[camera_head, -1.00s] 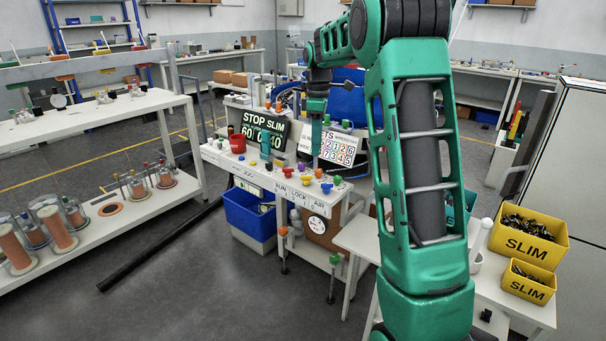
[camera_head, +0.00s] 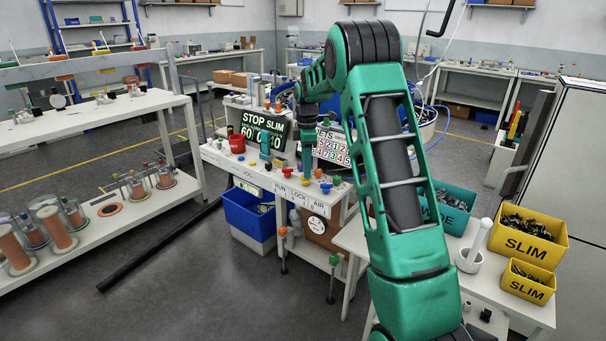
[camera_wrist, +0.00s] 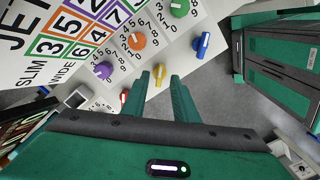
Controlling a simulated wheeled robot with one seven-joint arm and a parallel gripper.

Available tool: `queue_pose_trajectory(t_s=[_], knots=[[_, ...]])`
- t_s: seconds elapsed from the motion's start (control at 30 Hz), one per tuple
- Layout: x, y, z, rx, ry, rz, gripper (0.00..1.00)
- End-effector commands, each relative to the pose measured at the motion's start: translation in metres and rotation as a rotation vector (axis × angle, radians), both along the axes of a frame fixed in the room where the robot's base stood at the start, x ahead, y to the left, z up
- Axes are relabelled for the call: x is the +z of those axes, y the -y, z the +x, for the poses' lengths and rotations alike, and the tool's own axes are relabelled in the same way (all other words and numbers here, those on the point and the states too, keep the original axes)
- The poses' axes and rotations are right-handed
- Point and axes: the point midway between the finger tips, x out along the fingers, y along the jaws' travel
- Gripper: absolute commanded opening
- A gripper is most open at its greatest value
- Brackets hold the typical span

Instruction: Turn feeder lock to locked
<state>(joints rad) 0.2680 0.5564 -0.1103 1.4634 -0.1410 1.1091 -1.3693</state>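A yellow knob (camera_wrist: 160,72) stands on the white panel of the feeder bench. In the head view the yellow knob (camera_head: 306,181) is in the front row, behind the LOCK label (camera_head: 299,194), so I take it as the feeder lock. My gripper (camera_wrist: 160,76) is open, pointing down at the panel, with the yellow knob showing between its two green fingertips. I cannot tell whether the fingers touch it or how high they are above it. The small markings by the knob are hidden or too small to read.
In the wrist view a blue knob (camera_wrist: 203,44) is to the right, a red knob (camera_wrist: 125,96) to the left, and purple (camera_wrist: 103,70) and orange (camera_wrist: 136,40) dials lie beyond. In the head view a stop display (camera_head: 264,133) stands at the panel's back.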

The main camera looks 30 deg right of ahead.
Motion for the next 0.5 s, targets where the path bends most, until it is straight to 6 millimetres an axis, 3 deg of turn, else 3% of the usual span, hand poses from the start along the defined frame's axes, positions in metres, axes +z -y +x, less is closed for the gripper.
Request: queue_pose_trajectory(t_s=[0.2,0.5], knots=[[-0.016,0.000,0.000,0.000,-0.001,0.000,0.27],[-0.017,0.000,0.000,0.000,0.000,0.000,0.27]])
